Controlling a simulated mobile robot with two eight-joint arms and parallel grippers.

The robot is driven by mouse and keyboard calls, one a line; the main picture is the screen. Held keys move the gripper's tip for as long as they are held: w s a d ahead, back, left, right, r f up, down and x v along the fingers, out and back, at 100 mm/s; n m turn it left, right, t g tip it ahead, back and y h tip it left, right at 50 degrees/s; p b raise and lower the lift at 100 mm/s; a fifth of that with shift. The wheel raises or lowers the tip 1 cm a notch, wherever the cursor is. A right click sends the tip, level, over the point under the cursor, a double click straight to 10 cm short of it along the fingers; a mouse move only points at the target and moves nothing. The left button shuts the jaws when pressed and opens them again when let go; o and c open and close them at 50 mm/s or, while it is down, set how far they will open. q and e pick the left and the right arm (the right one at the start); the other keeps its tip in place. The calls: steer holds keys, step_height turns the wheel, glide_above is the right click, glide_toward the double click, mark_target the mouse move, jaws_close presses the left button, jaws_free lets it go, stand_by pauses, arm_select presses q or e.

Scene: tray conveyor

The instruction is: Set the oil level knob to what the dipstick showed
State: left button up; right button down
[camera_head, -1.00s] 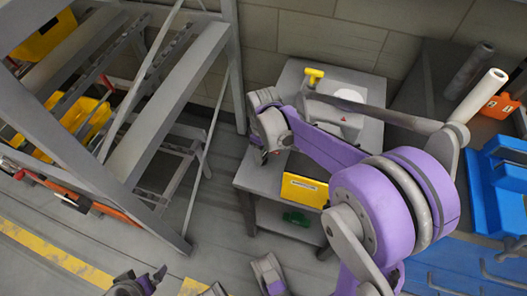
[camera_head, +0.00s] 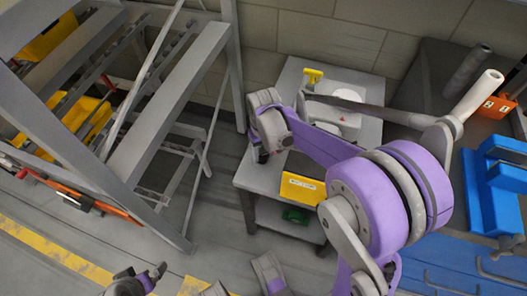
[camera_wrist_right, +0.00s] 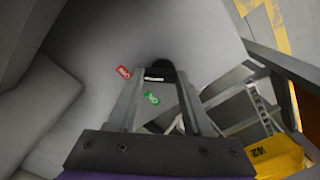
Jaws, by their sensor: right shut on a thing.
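A grey-white machine (camera_head: 345,120) stands on the small grey table, with a yellow handle (camera_head: 313,74) upright at its top left, perhaps the dipstick's. My right gripper (camera_head: 262,155) is at the table's left side; the arm hides its contact in the head view. In the right wrist view its fingers (camera_wrist_right: 163,100) are shut on a dark knob (camera_wrist_right: 167,72) with a white mark. A red label (camera_wrist_right: 123,72) and a green label (camera_wrist_right: 152,97) lie beside the knob on the grey surface. My left gripper (camera_head: 142,280) is low at the picture's bottom left, its jaws unclear.
A yellow box (camera_head: 302,189) with a white label is at the table's front edge. A green thing (camera_head: 296,215) is on the shelf below. A grey rack (camera_head: 165,95) stands left; blue trays (camera_head: 495,190) and an orange holder (camera_head: 495,107) are right.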

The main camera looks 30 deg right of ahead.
mark_target(264, 155)
stand_by(0.3)
steer(key=shift+c, duration=1.6)
jaws_free()
step_height(264, 155, up, 11)
steer(key=p, duration=0.2)
steer(key=shift+p, duration=0.3)
